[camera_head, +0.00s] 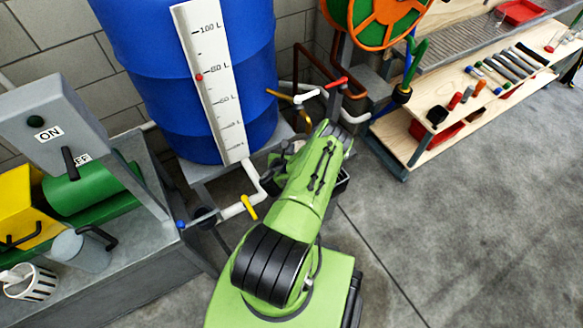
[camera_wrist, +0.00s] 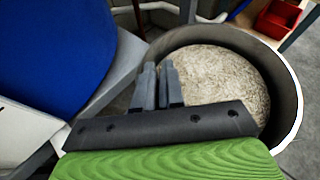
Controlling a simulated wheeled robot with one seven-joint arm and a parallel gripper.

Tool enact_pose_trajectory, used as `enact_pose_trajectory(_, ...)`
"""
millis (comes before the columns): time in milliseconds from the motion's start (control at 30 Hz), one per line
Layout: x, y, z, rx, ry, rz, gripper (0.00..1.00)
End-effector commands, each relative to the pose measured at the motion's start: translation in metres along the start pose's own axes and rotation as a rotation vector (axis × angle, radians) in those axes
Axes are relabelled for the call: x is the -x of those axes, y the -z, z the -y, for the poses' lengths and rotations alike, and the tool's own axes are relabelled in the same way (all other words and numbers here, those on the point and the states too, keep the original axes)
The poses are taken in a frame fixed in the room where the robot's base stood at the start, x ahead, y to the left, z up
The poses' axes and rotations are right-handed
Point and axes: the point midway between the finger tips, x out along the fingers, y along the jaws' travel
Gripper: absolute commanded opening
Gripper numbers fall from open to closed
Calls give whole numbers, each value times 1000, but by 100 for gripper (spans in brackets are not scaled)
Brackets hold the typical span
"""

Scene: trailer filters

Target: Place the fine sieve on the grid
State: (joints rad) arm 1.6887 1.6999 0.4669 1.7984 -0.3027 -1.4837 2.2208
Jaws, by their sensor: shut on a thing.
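In the wrist view, my gripper (camera_wrist: 163,85) has its two grey fingers close together at the near left wall of a round, grey-walled vessel, which looks like the fine sieve (camera_wrist: 285,85). The fingers are shut on its wall. Its inside shows a beige, speckled surface, and its right edge is bright white. In the head view, my green arm hides my gripper and most or all of the sieve. A slatted metal grid (camera_head: 480,45) lies on the wooden bench at the upper right.
A blue barrel (camera_head: 190,75) with a litre scale stands left of my arm, with pipes and a yellow-handled valve (camera_head: 249,207) beside it. A hose reel (camera_head: 375,15) is at the top. The floor at right is clear.

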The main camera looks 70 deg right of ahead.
Motion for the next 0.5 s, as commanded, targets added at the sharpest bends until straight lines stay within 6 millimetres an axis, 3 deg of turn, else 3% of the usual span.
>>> enact_pose_trajectory(33,-7,17,-2,4,1,1,0)
enact_pose_trajectory(100,-13,33,-3,3,1,0,0)
enact_pose_trajectory(500,-34,83,-8,3,0,1,0)
